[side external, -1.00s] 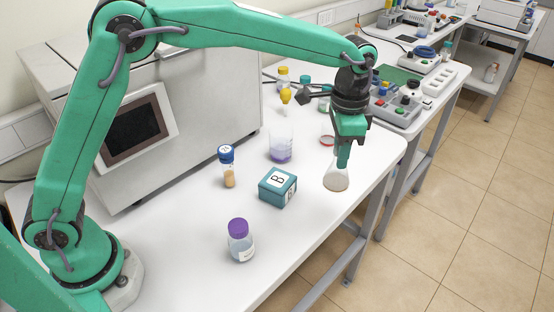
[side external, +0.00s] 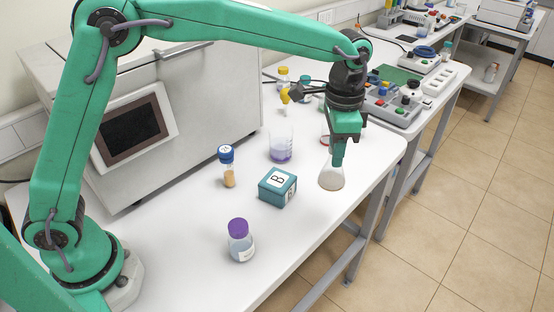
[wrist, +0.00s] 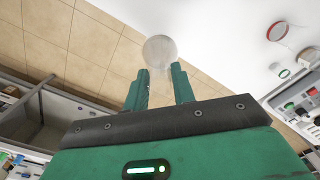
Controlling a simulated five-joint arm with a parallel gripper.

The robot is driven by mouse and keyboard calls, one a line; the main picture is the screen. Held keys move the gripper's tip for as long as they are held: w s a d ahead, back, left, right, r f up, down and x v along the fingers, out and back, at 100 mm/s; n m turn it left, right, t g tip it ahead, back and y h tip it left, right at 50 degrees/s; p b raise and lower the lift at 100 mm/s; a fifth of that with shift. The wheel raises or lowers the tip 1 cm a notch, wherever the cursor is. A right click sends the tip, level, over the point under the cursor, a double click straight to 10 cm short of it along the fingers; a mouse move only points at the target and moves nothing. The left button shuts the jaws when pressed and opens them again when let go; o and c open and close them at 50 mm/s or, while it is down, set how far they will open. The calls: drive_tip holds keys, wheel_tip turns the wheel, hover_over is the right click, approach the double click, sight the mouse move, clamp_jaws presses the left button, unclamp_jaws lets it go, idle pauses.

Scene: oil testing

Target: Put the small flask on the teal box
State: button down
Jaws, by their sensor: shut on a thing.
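The small flask (side external: 331,178) is a clear conical vessel with a little tan content at its bottom. My gripper (side external: 338,155) is shut on its neck, and the flask hangs upright near the right edge of the bench; the gap beneath it is hard to judge. In the wrist view the flask (wrist: 160,50) shows as a pale round shape just beyond my fingertips (wrist: 159,75). The teal box (side external: 278,187), marked B, stands on the white bench to the left of the flask. Its top is bare apart from the label.
A blue-capped vial (side external: 227,167) stands left of the box, and a purple-capped bottle (side external: 240,240) stands in front of it. A beaker with purple liquid (side external: 281,146) stands behind the box. The bench (side external: 330,215) is clear between flask and box.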

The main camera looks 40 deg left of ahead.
drive_tip(key=s+a+r, duration=0.5)
drive_tip(key=s, duration=0.5)
drive_tip(key=shift+s+r, duration=0.15)
drive_tip(key=w+a+f, duration=0.8)
drive_tip(key=f, duration=0.3)
drive_tip(key=shift+a, duration=0.25)
idle(0.4)
drive_tip(key=shift+f, duration=0.2)
drive_tip(key=c, duration=1.2)
unclamp_jaws()
drive_tip(key=shift+o, duration=0.2)
drive_tip(key=shift+r, duration=0.15)
